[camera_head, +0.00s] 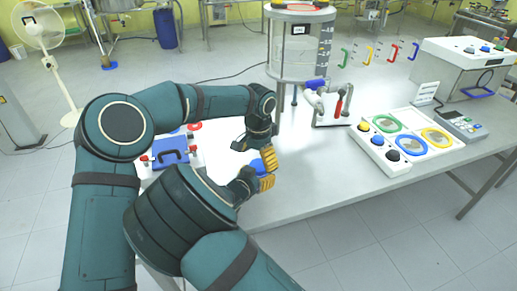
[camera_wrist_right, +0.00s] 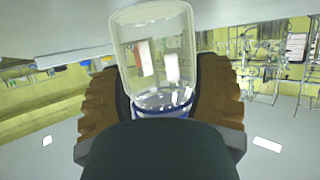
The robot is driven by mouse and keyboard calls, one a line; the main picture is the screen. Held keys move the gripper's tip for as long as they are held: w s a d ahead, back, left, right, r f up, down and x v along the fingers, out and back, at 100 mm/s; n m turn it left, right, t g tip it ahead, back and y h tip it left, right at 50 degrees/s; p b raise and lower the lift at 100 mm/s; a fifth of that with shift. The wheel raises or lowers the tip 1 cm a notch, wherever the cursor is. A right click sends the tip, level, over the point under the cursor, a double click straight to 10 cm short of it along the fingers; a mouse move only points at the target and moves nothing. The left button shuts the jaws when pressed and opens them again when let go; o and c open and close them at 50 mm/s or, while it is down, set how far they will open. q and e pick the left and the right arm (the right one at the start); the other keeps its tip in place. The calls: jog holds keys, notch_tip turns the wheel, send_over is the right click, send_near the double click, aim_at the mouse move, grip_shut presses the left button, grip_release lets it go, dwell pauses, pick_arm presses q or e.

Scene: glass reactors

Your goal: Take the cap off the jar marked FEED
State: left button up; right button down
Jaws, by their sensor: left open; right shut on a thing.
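A clear glass jar (camera_wrist_right: 160,55) stands between the brown fingers of my right gripper (camera_wrist_right: 165,100) in the right wrist view. A label on it shows letters that look like the end of "FEED". A blue band (camera_wrist_right: 165,112) rings its end nearest my palm; whether that is the cap I cannot tell. In the head view a blue piece (camera_head: 258,166) shows at my right gripper (camera_head: 268,170), which is shut on the jar. My left gripper (camera_head: 255,148) is open, close above and behind the right one; the arms partly hide the glass.
The white table (camera_head: 310,215) is clear at its front middle. A glass reactor vessel (camera_head: 297,50) stands behind the grippers. A stand with blue and red handles (camera_head: 325,100) and a panel with coloured rings (camera_head: 398,166) are to the right. A blue-topped box (camera_head: 170,152) is at left.

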aim_at(258, 165)
pick_arm(q)
jog(key=shift+f, duration=1.3)
jog(key=shift+c, duration=0.4)
jog(key=c, duration=1.2)
jog(key=shift+n, duration=1.2)
jog(key=shift+r, duration=0.1)
jog(key=shift+r, duration=1.05)
jog(key=shift+r, duration=2)
pick_arm(e)
grip_release()
